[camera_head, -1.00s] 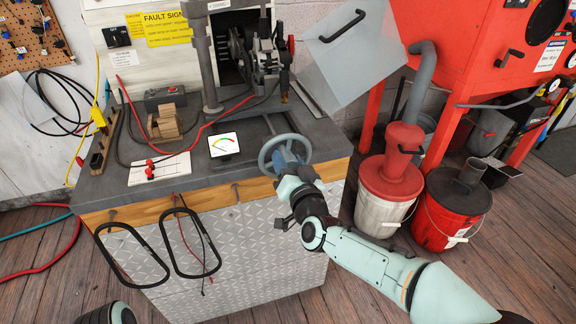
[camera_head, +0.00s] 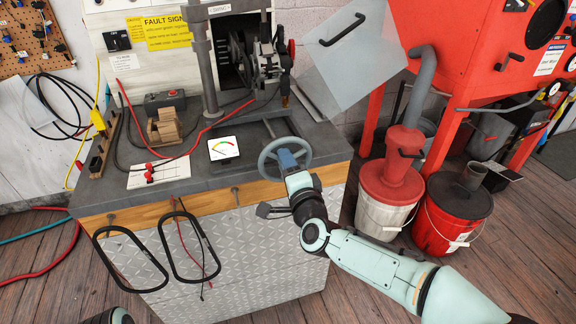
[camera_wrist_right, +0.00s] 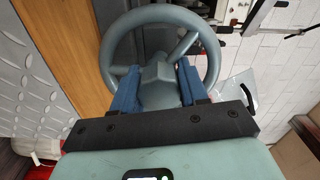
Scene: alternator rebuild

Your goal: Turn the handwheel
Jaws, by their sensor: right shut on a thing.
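The grey-blue handwheel (camera_head: 264,163) sits at the front edge of the workbench, to the right of the lit meter. It also shows in the right wrist view (camera_wrist_right: 112,42), with its rim, spokes and central hub. My right gripper (camera_head: 287,158) reaches it from the front, and its blue fingers are shut on the hub. In the right wrist view the fingers of the gripper (camera_wrist_right: 157,85) sit on either side of the hub, inside the rim. The front of the hub is partly visible between them. My left gripper is not in view.
The meter (camera_head: 223,148) stands on the grey bench (camera_head: 200,181). A clear panel (camera_head: 345,65) is at upper right. A white bucket (camera_head: 383,205) and a red bucket (camera_head: 452,220) stand right of my forearm.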

